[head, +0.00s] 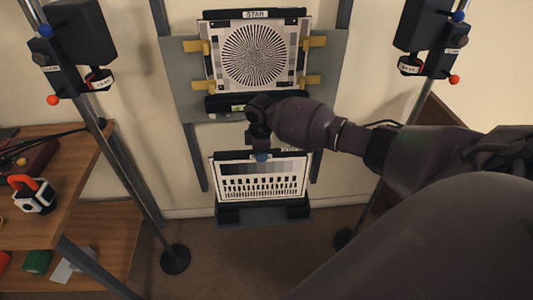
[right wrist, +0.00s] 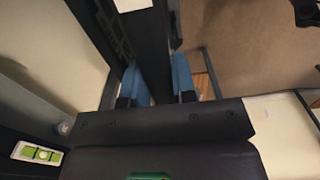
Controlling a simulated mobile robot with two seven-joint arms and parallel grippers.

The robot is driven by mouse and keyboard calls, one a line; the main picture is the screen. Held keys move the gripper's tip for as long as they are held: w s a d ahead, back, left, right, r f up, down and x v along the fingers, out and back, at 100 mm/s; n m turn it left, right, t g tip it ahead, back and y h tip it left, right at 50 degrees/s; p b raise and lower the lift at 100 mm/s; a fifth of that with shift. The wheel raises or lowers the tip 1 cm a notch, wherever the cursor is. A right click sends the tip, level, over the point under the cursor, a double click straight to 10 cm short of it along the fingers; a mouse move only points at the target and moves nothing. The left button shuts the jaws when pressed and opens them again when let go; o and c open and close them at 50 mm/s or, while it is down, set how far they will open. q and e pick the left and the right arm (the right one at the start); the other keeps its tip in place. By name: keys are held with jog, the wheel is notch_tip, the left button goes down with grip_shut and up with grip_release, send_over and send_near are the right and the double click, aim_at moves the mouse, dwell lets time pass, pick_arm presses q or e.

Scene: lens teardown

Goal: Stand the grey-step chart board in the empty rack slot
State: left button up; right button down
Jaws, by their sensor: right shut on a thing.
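The grey-step chart board (head: 262,182) is a white panel with a grey strip above rows of black bars, and a dark top edge. In the head view it is upright at the lower middle. My right gripper (head: 262,157) is shut on its top edge from above. In the right wrist view the blue fingertips (right wrist: 158,80) are on either side of the dark board edge (right wrist: 148,30). The board's lower edge is at a black rack slot (head: 262,213); I cannot tell whether it is seated. My left gripper is not in view.
Above, a star chart (head: 254,53) hangs on a grey panel (head: 184,92) with yellow clips (head: 195,46). Lamp stands flank it at left (head: 118,150) and right (head: 415,105). A wooden shelf (head: 70,160) with tools is at left. The floor in front of the rack is clear.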

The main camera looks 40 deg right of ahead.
aim_at(261, 181)
jog(key=shift+s+d+f+b, duration=0.1)
jog(key=shift+f+b, duration=0.15)
jog(key=shift+f, duration=0.25)
jog(key=shift+s+d+f+b, duration=0.1)
jog(key=shift+f+b, duration=0.1)
jog(key=shift+f, duration=0.25)
jog(key=shift+w+f, duration=0.1)
jog(key=shift+f, duration=0.1)
jog(key=shift+f+b, duration=1.1)
jog(key=shift+f, duration=1.3)
jog(key=shift+f, duration=0.4)
jog(key=c, duration=0.8)
grip_release()
jog(key=shift+c, duration=0.2)
